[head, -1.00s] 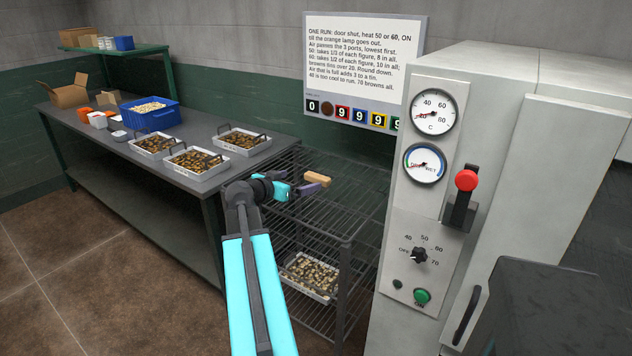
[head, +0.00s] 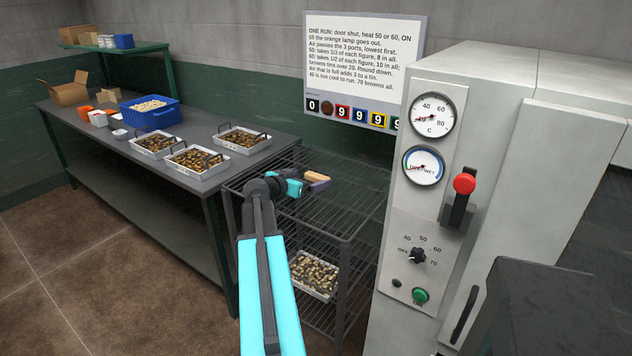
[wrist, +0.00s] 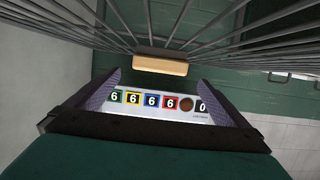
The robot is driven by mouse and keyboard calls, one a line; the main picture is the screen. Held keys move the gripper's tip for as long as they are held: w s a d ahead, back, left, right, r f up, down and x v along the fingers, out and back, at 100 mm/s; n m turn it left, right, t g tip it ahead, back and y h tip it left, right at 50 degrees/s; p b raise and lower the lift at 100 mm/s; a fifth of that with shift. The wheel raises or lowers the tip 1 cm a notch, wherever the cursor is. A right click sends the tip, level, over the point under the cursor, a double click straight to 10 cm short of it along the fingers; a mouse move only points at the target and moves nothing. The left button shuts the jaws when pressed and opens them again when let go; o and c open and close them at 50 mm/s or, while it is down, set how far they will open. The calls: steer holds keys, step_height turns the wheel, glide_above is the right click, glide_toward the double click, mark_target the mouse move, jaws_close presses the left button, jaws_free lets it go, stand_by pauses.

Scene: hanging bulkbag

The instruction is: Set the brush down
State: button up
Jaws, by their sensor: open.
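The brush (head: 317,177) shows as a tan wooden block by the top shelf of the wire rack in the head view. In the wrist view the tan block (wrist: 160,66) lies just beyond my fingertips, close to the rack wires, with bare space on both sides. My gripper (wrist: 160,85) is open, its two purple-grey fingers well apart and nothing seen pinched between them. In the head view my gripper (head: 313,184) is right beside the brush. I cannot tell whether the fingers touch it.
The wire rack (head: 345,228) holds a tray (head: 315,275) of pieces on a lower shelf. A grey cabinet (head: 455,130) with gauges, dial and red-knobbed lever stands close at right. The table (head: 185,175) at left bears several trays and a blue bin (head: 150,113).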

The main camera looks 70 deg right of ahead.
mark_target(318, 174)
steer(key=shift+p+x, duration=0.85)
steer(key=shift+x, duration=1.35)
steer(key=shift+f, duration=0.1)
steer(key=c, duration=1.3)
steer(key=shift+r, duration=0.2)
steer(key=shift+r+b, duration=0.65)
steer(key=shift+r, duration=0.7)
steer(key=shift+w+a+r, duration=0.1)
steer(key=shift+a+r, duration=0.1)
steer(key=shift+a, duration=0.15)
steer(key=f+b+v, duration=0.1)
steer(key=v, duration=0.4)
steer(key=b+v, duration=0.1)
steer(key=v, duration=0.3)
steer(key=f+b+v, duration=0.1)
steer(key=b+v, duration=0.1)
steer(key=v, duration=0.3)
steer(key=shift+w+a+f, duration=0.25)
steer(key=shift+w+a, duration=0.15)
steer(key=shift+a, duration=0.2)
steer(key=shift+w+a, duration=0.1)
steer(key=shift+a, duration=0.15)
